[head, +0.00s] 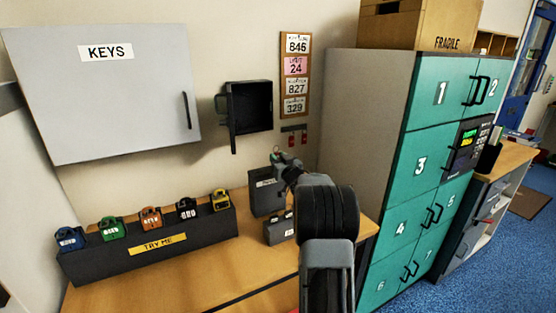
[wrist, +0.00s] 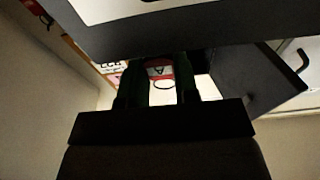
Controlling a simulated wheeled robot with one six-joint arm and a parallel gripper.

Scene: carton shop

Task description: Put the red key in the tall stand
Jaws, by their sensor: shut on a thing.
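My gripper (head: 277,156) reaches toward the wall above the table, just above and to the right of a tall dark grey stand (head: 266,196) with a white label. In the wrist view my gripper (wrist: 160,76) is shut on the red key (wrist: 157,71), which shows a white patch with a letter and a thin ring. In the head view the held key is too small to make out clearly. A large dark grey body with a white patch fills the top of the wrist view, likely the stand. The stand's right side is partly hidden by my arm.
A lower grey stand (head: 280,229) is beside the tall one. Red tags (head: 297,138) hang under the number board (head: 295,75). An open black box (head: 249,106) is on the wall. A rack of padlocks (head: 150,243) stands left; teal lockers (head: 425,165) are right.

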